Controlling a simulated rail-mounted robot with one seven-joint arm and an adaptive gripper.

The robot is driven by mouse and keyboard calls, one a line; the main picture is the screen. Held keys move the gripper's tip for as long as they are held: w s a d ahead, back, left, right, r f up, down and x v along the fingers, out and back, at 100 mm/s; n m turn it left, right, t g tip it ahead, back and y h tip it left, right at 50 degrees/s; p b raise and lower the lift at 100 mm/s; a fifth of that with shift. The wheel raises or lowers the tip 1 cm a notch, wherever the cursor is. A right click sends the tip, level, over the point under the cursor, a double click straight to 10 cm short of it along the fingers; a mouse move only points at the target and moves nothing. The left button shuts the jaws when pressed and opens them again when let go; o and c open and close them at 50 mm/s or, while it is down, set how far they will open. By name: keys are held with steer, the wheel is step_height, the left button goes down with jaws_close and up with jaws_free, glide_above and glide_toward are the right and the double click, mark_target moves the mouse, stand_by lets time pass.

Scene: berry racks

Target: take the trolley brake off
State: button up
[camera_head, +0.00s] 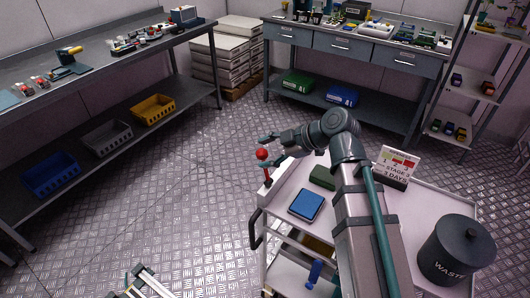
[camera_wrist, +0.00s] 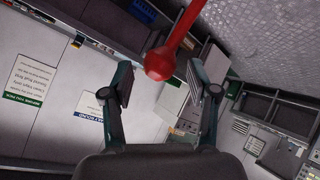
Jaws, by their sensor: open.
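The trolley (camera_head: 283,190) is white and stands below my arm. A brake lever with a red ball knob (camera_head: 262,154) and red shaft rises from its left edge, leaning slightly left. My gripper (camera_head: 266,151) is open, with its fingers on either side of the red knob. In the wrist view the knob (camera_wrist: 160,63) shows between the two open fingers (camera_wrist: 159,72), its shaft running up and right. I cannot tell whether a finger touches it.
The trolley top carries a blue item (camera_head: 306,205), a dark green box (camera_head: 322,177), a stage sign (camera_head: 398,162) and a waste bin (camera_head: 457,252). A long bench (camera_head: 90,75) stands at left, a drawer bench (camera_head: 345,45) at the back. The floor between is open.

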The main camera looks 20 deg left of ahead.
steer(key=v, duration=1.1)
